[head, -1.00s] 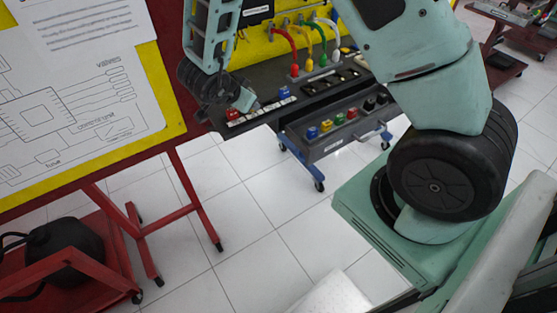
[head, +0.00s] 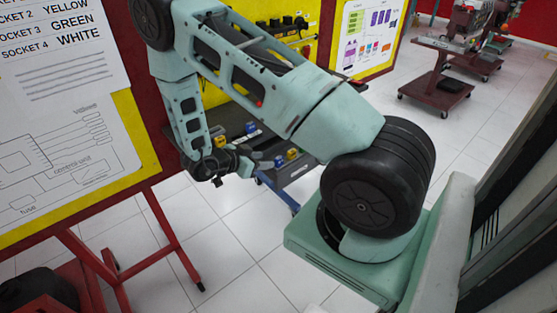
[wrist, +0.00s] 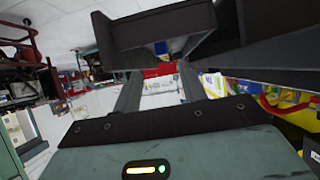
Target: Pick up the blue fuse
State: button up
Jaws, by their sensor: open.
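Two small blue pieces show in the head view, and I cannot tell which is the blue fuse. One blue piece (head: 250,127) stands on the dark shelf below the yellow panel. The other blue piece (head: 279,161) is in the grey tray, beside a yellow piece (head: 292,154). My gripper (head: 243,166) is left of the tray and below the shelf's front in the picture, apart from both. In the wrist view my gripper (wrist: 158,88) has its two fingers spread, with nothing held.
The dark shelf (head: 236,117) is partly hidden by my arm. A red-framed board (head: 150,130) stands close on the left. A black slab-like part (wrist: 160,40) hangs over the fingers in the wrist view. Tiled floor (head: 235,235) is clear in front.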

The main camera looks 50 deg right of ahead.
aim_at(277, 159)
jog(key=p+x, duration=0.2)
jog(key=x, duration=0.5)
jog(key=shift+w+d, duration=0.15)
jog(key=shift+f, duration=0.1)
jog(key=shift+c, duration=0.3)
grip_shut()
